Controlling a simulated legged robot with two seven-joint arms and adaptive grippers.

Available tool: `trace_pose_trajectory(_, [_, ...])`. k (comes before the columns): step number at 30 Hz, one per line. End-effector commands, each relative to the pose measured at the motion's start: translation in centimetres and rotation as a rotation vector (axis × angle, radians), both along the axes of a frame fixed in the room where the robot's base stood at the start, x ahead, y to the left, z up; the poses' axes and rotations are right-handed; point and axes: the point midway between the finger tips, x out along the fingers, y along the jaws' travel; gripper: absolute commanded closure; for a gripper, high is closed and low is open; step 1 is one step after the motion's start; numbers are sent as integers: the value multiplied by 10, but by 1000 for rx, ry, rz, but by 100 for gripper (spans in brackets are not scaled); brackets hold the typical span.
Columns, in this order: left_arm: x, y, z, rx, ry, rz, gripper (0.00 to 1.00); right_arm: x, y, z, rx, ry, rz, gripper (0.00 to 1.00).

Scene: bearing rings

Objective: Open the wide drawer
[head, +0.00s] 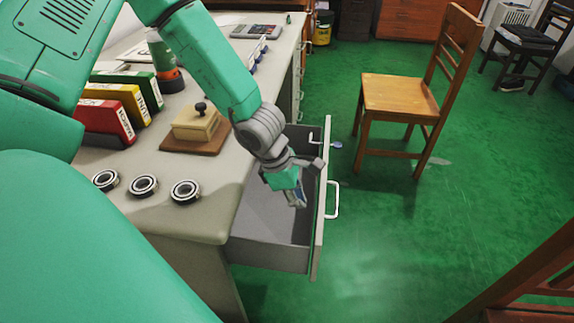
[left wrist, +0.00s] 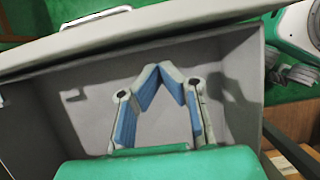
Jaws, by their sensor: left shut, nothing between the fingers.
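The wide drawer (head: 268,256) is pulled out from the desk at its right side, and its grey inside shows. Its front panel has a pale handle (head: 333,200) on the outer face. My left gripper (head: 298,200) is over the open drawer, inside its front panel and apart from the handle. In the left wrist view, the fingertips (left wrist: 172,72) meet with nothing between them, and the drawer's inside (left wrist: 80,110) lies behind them. The handle (left wrist: 95,17) also shows there beyond the front panel. My right gripper is not in view.
Three bearing rings (head: 143,185) lie in a row on the desk (head: 205,222). Behind them stand red, yellow and green binders (head: 130,98) and a wooden block with a knob (head: 198,122). A wooden chair (head: 400,97) stands on the green floor, which is clear right of the drawer.

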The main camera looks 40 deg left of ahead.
Motion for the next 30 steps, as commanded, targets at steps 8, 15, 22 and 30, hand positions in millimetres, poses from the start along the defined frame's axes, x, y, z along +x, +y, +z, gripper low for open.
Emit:
trace_pose_trajectory(8, [13,-20,2,-1,-1,0,100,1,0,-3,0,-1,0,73])
trace_pose_trajectory(15, [13,-20,2,-1,0,1,100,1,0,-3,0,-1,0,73])
trace_pose_trajectory(22, [21,-31,3,2,-2,-3,100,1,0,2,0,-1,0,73])
trace_pose_trajectory(30, [59,-96,8,3,1,-4,100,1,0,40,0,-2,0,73])
